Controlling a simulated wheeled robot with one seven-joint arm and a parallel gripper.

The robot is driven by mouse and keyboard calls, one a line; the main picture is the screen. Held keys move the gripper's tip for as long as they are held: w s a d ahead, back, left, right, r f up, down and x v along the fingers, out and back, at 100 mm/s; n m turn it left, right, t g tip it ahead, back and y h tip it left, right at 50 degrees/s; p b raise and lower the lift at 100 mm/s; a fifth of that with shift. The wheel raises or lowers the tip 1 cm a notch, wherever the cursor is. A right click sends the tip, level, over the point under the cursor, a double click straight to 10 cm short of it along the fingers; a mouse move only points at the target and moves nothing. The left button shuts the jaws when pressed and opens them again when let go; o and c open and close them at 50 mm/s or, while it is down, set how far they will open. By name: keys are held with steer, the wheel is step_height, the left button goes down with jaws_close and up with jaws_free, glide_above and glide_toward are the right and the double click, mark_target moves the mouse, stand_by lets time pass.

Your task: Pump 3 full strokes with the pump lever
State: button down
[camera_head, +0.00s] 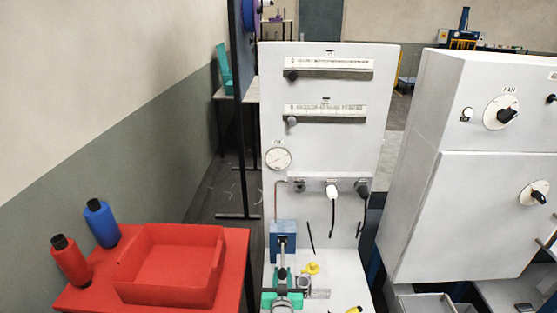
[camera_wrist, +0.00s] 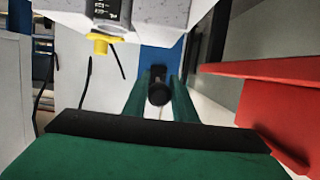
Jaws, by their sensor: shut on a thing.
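The pump is a blue block (camera_head: 284,228) at the lower left of the white panel, with a dark lever (camera_head: 283,245) at its front. My gripper (camera_head: 282,275) is at the bottom of the head view, just in front of the pump. In the wrist view, the lever's round black end (camera_wrist: 158,94) sits between my two green fingers, and my gripper (camera_wrist: 160,85) is shut on it. The blue of the pump (camera_wrist: 160,60) shows behind. The fingers and wrist hide part of the lever, so its exact angle is hard to tell.
A yellow cap (camera_head: 311,268) is close to the right of my gripper. A red table with a red tray (camera_head: 172,265) and two spools stands on the left. A round gauge (camera_head: 278,158) is above the pump. A white cabinet (camera_head: 470,200) stands on the right.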

mark_target(283, 267)
steer(key=r, duration=0.3)
steer(key=w+r, duration=0.1)
steer(key=r, duration=0.1)
steer(key=shift+r, duration=0.2)
steer(key=shift+w+r, duration=0.35)
steer(key=shift+r, duration=0.45)
steer(key=shift+w+r, duration=0.3)
steer(key=shift+r, duration=0.45)
steer(key=c, duration=1.4)
jaws_free()
steer(key=shift+c, duration=0.2)
steer(key=shift+o, duration=0.4)
steer(key=shift+f, duration=0.3)
steer(key=shift+s, duration=0.1)
steer(key=shift+s, duration=0.35)
steer(key=v, duration=0.7)
steer(key=shift+s, duration=0.2)
